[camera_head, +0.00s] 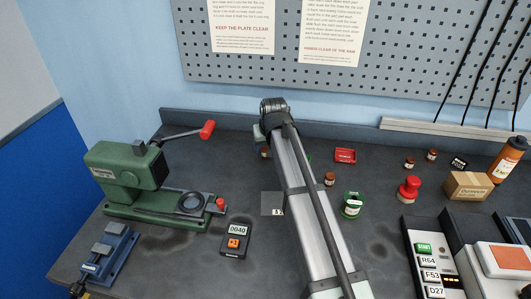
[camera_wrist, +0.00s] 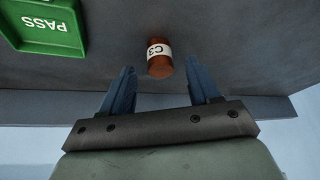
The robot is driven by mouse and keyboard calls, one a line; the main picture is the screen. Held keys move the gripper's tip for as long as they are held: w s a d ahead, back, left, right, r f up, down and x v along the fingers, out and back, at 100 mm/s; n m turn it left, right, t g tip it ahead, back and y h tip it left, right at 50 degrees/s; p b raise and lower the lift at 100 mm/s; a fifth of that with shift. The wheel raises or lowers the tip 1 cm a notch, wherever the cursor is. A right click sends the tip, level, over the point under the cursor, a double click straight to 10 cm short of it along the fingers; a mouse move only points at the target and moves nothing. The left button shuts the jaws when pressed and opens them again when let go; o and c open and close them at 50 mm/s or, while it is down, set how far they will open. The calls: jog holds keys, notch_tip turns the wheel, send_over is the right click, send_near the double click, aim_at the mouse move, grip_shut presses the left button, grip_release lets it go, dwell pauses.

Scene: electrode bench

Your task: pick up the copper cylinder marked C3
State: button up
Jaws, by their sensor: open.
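The copper cylinder marked C3 (camera_wrist: 159,64) shows in the wrist view with its white label readable. It appears between and a little beyond the fingertips of my gripper (camera_wrist: 160,72). The blue fingers are apart and empty, with a gap on each side of the cylinder. I cannot tell how far above the bench the fingertips are. In the head view a small brown piece (camera_head: 265,153) shows beside my arm, probably this cylinder; my arm hides most of that spot.
A green PASS tray (camera_wrist: 52,38) lies left of the cylinder in the wrist view. A green press (camera_head: 140,180) stands left.

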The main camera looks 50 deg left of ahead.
jog(key=shift+x, duration=1.35)
grip_shut()
